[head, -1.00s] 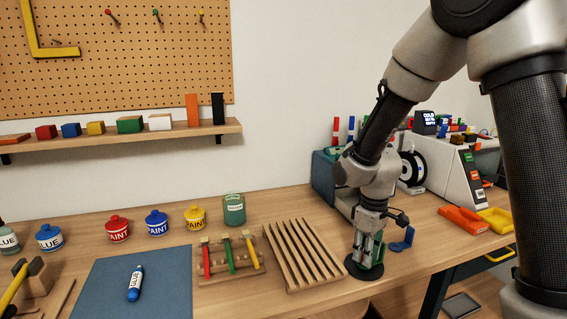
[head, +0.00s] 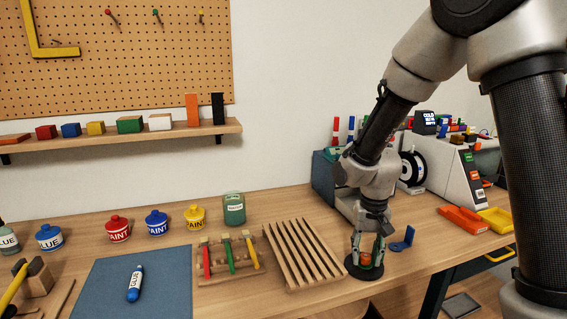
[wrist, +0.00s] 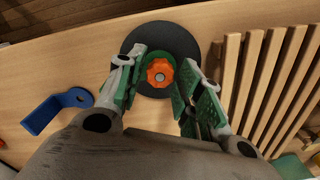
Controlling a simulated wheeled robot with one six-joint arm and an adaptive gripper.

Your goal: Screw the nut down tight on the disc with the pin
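A black round disc (head: 358,270) lies on the table near its front edge; it also shows in the wrist view (wrist: 190,38). An orange lobed nut (wrist: 160,73) sits over its middle, with the grey pin's tip showing in the nut's centre. A green round part (wrist: 160,92) shows beneath the nut. In the head view the nut (head: 366,260) appears between my fingers. My gripper (wrist: 163,68) points down over the disc, its green-padded fingers apart on either side of the nut, with gaps visible. How far the nut is down the pin is hard to tell.
A blue bracket (head: 403,239) lies right of the disc, close to my gripper. A slatted wooden rack (head: 290,262) stands just left. The table's front edge is near the disc. A grey machine (head: 462,170) and orange and yellow trays stand further right.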

